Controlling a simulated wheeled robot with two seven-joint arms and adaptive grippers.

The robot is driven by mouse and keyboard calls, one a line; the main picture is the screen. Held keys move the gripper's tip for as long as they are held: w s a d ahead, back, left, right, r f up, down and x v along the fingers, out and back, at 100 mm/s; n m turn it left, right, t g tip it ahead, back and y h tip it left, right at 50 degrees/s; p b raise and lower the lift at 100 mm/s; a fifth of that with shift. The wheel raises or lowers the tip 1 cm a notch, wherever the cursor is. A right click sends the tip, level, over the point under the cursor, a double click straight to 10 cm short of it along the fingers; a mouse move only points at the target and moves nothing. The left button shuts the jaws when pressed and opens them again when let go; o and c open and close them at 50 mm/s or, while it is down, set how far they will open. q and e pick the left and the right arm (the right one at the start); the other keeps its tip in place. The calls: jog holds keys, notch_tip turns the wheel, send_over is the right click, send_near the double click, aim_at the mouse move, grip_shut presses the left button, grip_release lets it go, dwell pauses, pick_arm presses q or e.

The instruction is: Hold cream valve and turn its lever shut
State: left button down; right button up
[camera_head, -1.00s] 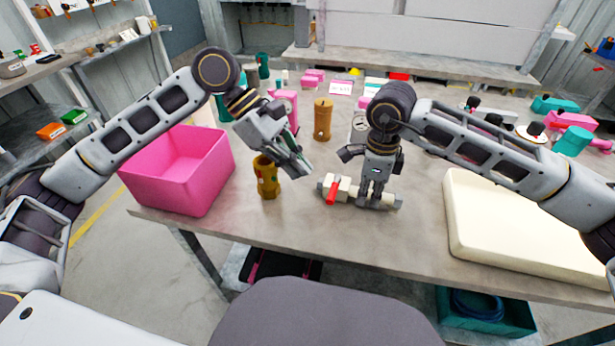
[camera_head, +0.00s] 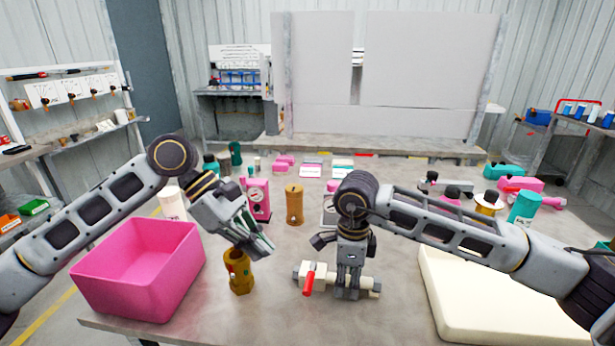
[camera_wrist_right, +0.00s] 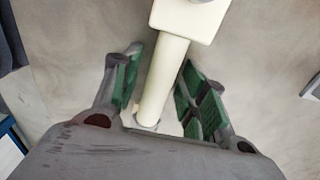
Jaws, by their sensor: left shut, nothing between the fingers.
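The cream valve (camera_head: 320,277) lies on the table at front centre, with its red lever (camera_head: 309,284) near its left end, pointing toward the front. My right gripper (camera_head: 347,290) points down over the valve's right part. In the right wrist view its green-padded fingers (camera_wrist_right: 163,92) stand open on both sides of the cream pipe (camera_wrist_right: 166,72), with gaps showing. The lever is out of that view. My left gripper (camera_head: 266,250) is shut and empty, angled down to the left of the valve, clear of the lever.
An amber fitting (camera_head: 238,283) stands just below my left gripper. A brown cylinder (camera_head: 294,205) and several pumps stand farther back.

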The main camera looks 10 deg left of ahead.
jog(key=shift+r, duration=0.1)
dwell(0.3)
notch_tip(320, 180, up, 12)
dwell(0.7)
dwell(0.4)
notch_tip(320, 180, up, 21)
jog(key=p, duration=2.1)
jog(key=shift+r+p, duration=0.35)
jog(key=shift+p, duration=0.2)
jog(key=shift+f, duration=0.1)
